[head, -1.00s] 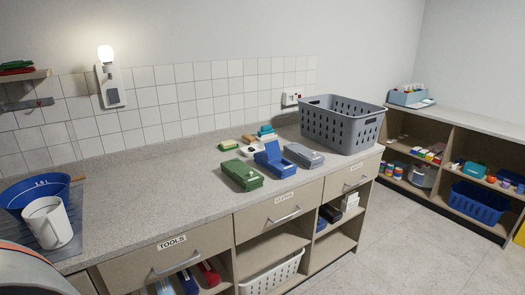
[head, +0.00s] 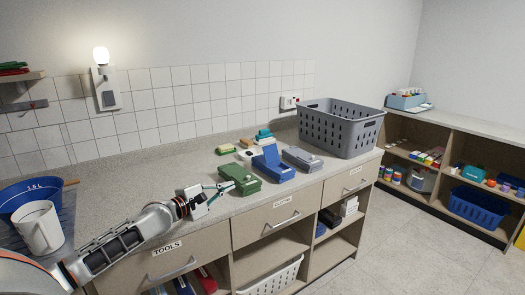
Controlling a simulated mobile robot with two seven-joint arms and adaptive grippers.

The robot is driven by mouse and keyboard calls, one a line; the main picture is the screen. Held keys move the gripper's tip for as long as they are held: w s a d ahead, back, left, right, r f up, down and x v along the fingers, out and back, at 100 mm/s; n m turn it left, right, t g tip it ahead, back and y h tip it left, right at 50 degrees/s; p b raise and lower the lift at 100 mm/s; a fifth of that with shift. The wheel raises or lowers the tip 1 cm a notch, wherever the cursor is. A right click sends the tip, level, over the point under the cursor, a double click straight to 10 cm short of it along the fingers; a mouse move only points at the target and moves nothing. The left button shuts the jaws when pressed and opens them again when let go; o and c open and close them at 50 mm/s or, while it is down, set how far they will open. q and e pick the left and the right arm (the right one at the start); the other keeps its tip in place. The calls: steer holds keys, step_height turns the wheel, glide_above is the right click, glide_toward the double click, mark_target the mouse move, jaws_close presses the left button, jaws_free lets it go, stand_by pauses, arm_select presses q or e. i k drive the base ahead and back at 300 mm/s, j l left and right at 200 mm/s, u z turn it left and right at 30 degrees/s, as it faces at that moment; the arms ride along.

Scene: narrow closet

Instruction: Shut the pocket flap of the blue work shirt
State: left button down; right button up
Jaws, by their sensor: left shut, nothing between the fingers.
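The blue work shirt (head: 281,173) lies folded on the counter, between a green folded shirt (head: 240,180) and a grey one (head: 303,158). Its pocket flap (head: 270,153) stands raised at the back of the shirt. My left gripper (head: 229,186) comes in from the lower left with its fingers shut and empty. Its tips are close to the left side of the green shirt, apart from the blue shirt; whether they touch the green one I cannot tell. My right gripper is not in view.
A grey basket (head: 340,131) stands to the right on the counter. Small items, such as a teal one (head: 264,135), lie behind the shirts. A blue bowl (head: 34,192) and white jug (head: 40,228) stand at the left. The counter between jug and shirts is clear behind my arm.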

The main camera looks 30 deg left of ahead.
mark_target(270, 152)
steer(key=i+j, duration=0.2)
steer(key=i, duration=0.25)
steer(key=i+j, duration=0.25)
steer(key=i, duration=0.15)
